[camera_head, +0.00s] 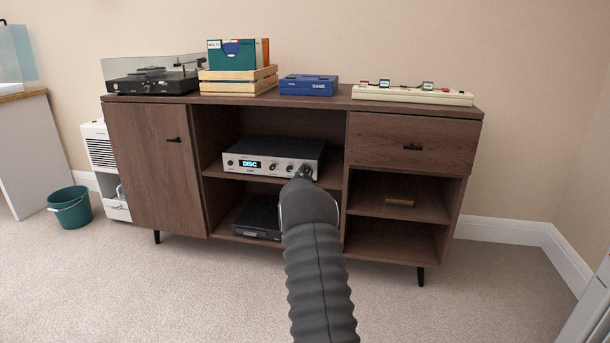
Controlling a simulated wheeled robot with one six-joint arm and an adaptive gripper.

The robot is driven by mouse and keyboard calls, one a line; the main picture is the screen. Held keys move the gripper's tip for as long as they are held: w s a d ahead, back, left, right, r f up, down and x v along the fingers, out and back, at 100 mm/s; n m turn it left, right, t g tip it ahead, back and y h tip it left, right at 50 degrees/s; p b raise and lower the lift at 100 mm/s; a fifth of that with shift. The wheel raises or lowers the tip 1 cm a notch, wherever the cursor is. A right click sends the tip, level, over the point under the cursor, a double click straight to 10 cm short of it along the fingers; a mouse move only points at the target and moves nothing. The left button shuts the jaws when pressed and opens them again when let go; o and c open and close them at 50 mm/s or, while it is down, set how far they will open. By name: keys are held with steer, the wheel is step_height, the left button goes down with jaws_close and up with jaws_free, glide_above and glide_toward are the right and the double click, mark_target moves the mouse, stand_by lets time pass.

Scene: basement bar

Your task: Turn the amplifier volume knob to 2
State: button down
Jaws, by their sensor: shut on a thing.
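The silver amplifier (236,163) sits on the upper middle shelf of the wooden cabinet, its front facing me. Its lit display (252,163) reads DISC. Two small knobs (275,167) show to the right of the display. My gripper (303,172) is at the right end of the amplifier's front panel, shut on what appears to be the volume knob. My gripper and arm hide that knob, so its pointer and setting cannot be read.
The cabinet (150,165) has a drawer (412,147) and open shelves at right. A black device (257,219) sits below the amplifier. Carpet in front is clear.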

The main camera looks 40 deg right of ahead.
steer(key=shift+m, duration=4.1)
steer(key=shift+f+h, duration=0.1)
steer(key=shift+h, duration=0.2)
steer(key=c, duration=0.9)
jaws_free()
steer(key=v, duration=1.2)
